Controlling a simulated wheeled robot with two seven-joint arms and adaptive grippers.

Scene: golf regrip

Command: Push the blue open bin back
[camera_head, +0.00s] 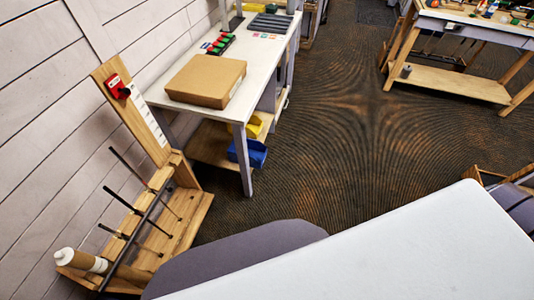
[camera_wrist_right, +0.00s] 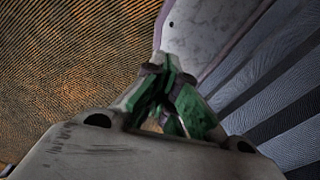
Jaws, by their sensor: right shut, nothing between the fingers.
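The blue open bin (camera_head: 248,152) sits on the low wooden shelf under the white workbench in the head view. It is at the shelf's aisle-side edge, partly hidden by the bench's front leg. My right gripper (camera_wrist_right: 167,92) shows only in the right wrist view; its green-padded fingers are shut and hold nothing. The blue bin is not visible in that view, so I cannot tell the distance between them. My left gripper is not in view.
A yellow bin (camera_head: 253,126) sits just behind the blue one. A cardboard box (camera_head: 205,80) lies on the white bench (camera_head: 250,45). A wooden rack with dark rods (camera_head: 165,215) stands at left. The dark patterned floor (camera_head: 340,130) beside the bench is clear.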

